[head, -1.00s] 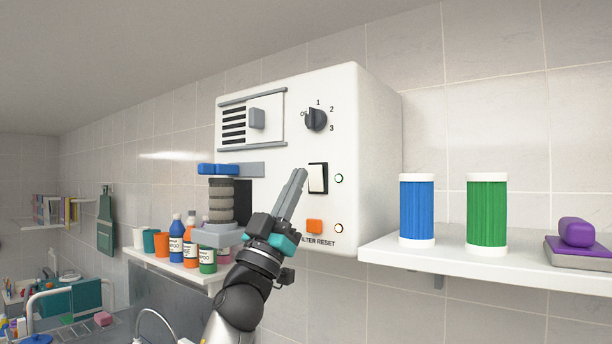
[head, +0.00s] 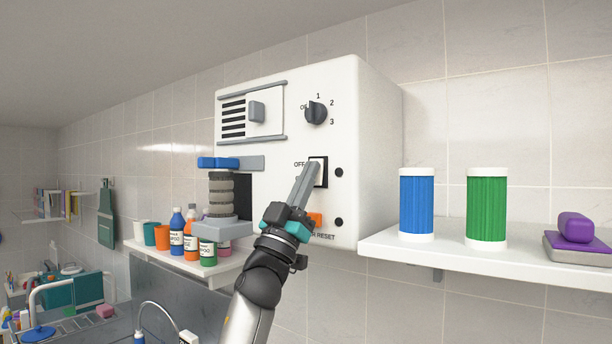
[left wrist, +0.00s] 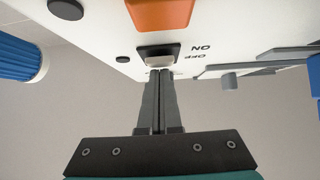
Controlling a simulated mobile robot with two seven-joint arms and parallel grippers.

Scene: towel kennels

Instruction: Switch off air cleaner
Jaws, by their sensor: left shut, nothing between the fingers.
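The air cleaner (head: 370,130) is a white box on the tiled wall. Its white rocker switch (head: 321,173) sits in a black frame, with "OFF" partly visible beside it. My left gripper (head: 314,166) is shut and empty, its fingertips at the rocker, covering part of it. In the left wrist view the shut fingertips (left wrist: 159,74) meet the edge of the rocker (left wrist: 160,61), beside the words "ON" and "OFF". Both round lamps right of the panel, the upper one (head: 339,172) and the lower one (head: 339,222), are dark. My right gripper is not in view.
An orange reset button (head: 315,219) lies just below the switch, and a dial (head: 316,112) above. A grey filter stack (head: 221,195) stands out at the left. A right shelf (head: 470,255) holds blue and green cylinders. Bottles stand on the left shelf.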

